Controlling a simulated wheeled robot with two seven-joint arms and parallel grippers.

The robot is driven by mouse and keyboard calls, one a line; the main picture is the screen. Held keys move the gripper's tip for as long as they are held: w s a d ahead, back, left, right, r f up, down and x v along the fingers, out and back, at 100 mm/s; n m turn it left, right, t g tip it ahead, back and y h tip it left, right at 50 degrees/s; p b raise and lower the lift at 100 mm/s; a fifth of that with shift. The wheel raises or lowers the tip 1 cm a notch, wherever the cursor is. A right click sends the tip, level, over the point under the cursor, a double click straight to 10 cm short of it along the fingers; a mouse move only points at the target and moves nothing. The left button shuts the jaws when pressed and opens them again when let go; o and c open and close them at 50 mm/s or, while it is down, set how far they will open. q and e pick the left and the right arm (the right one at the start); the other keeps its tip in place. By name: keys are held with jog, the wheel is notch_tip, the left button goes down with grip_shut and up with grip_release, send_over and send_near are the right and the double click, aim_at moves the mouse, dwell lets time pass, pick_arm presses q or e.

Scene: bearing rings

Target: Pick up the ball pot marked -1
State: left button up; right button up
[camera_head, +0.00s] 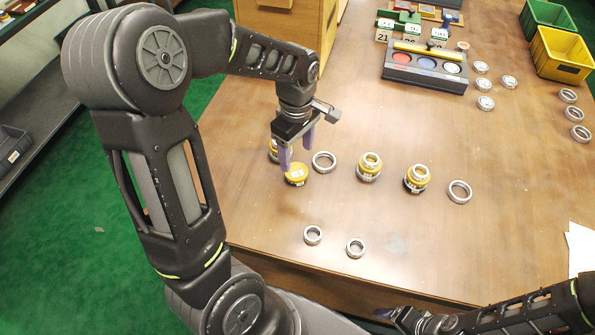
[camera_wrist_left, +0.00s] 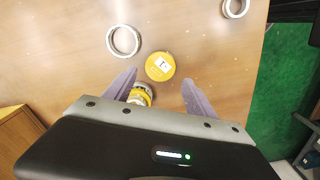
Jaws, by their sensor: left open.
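A yellow-lidded ball pot (camera_head: 296,175) with a small white label stands at the left of the group on the table. It also shows in the left wrist view (camera_wrist_left: 160,67), where its label mark is too small to read surely. My left gripper (camera_head: 297,150) is open and empty, pointing down just above and behind this pot. In the left wrist view its purple fingertips (camera_wrist_left: 160,80) are spread to either side, with the pot a little beyond them. My right gripper (camera_head: 425,322) is low at the bottom right, its jaws unclear.
A yellow piece (camera_head: 274,151) is partly hidden behind my left fingers. Steel rings (camera_head: 324,162) and yellow pots topped with rings (camera_head: 369,168) (camera_head: 417,179) stand to the right. A dark tray (camera_head: 425,72) lies at the back.

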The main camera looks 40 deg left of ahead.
aim_at(297, 171)
pick_arm(q)
jog(key=shift+f, duration=0.85)
jog(key=shift+f, duration=0.1)
notch_tip(297, 171, down, 5)
jog(key=shift+p, duration=0.6)
jog(key=shift+c, duration=0.6)
jog(key=c, duration=1.2)
notch_tip(297, 171, up, 10)
jog(key=shift+r+b, duration=0.1)
jog(key=shift+b, duration=0.4)
